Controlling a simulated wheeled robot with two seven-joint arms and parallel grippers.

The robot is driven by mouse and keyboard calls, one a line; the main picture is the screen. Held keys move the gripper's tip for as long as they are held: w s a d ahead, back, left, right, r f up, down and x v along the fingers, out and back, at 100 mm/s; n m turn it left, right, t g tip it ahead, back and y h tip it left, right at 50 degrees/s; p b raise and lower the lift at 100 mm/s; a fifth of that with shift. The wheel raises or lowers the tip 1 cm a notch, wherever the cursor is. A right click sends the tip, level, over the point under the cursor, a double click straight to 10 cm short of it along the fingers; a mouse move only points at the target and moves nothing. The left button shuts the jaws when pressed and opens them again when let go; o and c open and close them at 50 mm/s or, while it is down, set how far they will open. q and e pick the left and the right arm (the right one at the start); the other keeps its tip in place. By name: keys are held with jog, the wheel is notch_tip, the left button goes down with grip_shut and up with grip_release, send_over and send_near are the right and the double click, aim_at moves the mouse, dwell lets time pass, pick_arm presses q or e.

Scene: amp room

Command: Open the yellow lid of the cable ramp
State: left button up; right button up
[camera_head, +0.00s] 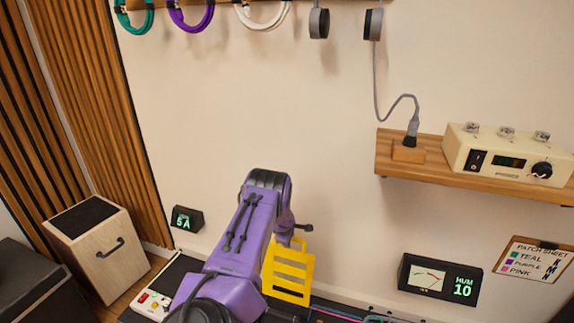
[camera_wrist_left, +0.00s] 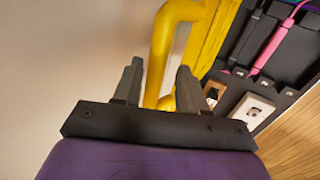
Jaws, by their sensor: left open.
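The yellow lid (camera_head: 288,272) of the cable ramp stands raised and steeply tilted near the wall, with slots across its face. My left arm partly hides it in the head view. In the left wrist view, its yellow bar (camera_wrist_left: 161,45) passes between or just behind the two fingers of my left gripper (camera_wrist_left: 160,68), which is open; I cannot tell whether they touch. The dark ramp channel (camera_wrist_left: 285,72) shows beside the lid, with a pink cable (camera_wrist_left: 273,50) and a dark cable in it. My right gripper is not in view.
A wooden shelf (camera_head: 392,168) with a cream amplifier (camera_head: 508,155) juts from the wall at right. A hum meter (camera_head: 440,279) is below it. A speaker cabinet (camera_head: 97,247) and a white switch box (camera_head: 152,303) are at left. Cables hang above. The middle wall is clear.

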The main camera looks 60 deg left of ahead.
pick_arm(q)
jog(key=p+v, duration=0.3)
jog(key=v, duration=0.7)
